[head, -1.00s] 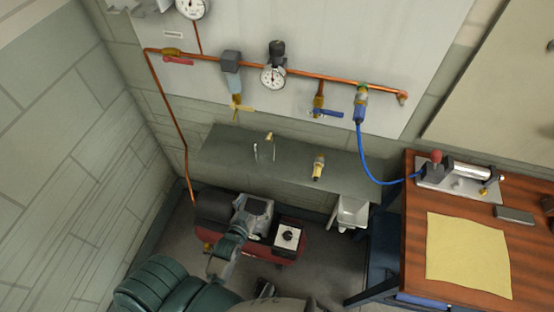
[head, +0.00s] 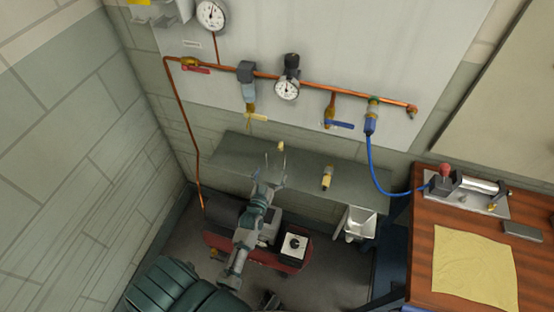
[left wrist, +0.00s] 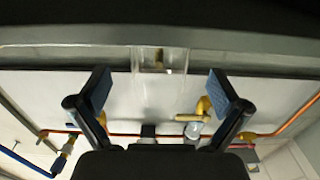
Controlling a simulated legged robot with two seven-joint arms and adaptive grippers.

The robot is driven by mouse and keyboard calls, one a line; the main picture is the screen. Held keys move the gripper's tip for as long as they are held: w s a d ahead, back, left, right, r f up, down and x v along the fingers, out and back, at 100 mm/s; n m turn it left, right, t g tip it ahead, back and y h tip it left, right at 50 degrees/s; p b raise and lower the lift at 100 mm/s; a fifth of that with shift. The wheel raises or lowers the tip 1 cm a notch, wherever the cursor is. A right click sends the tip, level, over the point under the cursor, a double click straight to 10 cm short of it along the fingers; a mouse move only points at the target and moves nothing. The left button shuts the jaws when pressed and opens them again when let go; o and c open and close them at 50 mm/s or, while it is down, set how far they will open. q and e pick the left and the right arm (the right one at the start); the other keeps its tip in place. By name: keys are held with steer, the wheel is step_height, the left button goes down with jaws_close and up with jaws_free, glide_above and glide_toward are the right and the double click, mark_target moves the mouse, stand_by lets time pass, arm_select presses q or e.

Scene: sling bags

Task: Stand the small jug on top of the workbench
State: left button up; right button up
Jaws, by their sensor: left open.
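The small jug (head: 274,158) looks clear, with faint outlines, and stands on the grey wall shelf (head: 230,152). My left gripper (head: 271,175) is open at the shelf's front, close to the jug in the head view. In the left wrist view the see-through jug (left wrist: 177,62) shows ahead, between the two open fingers (left wrist: 157,92); no contact is visible. The jug's lower part is hard to make out in the head view. The workbench (head: 425,230) has a reddish wooden top and stands at the right. My right gripper is not in view.
A brass fitting (head: 327,177) lies on the shelf to the right. A red compressor (head: 290,258) and a white bin (head: 357,222) are below. The workbench carries a yellow cloth (head: 475,265), a clamp-like device (head: 470,193) and a dark block (head: 522,231). Copper pipe (head: 335,92) runs above.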

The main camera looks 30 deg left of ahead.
mark_target(278, 156)
arm_select(q)
steer(key=x, duration=0.5)
steer(key=shift+w, duration=0.1)
steer(key=c, duration=1.4)
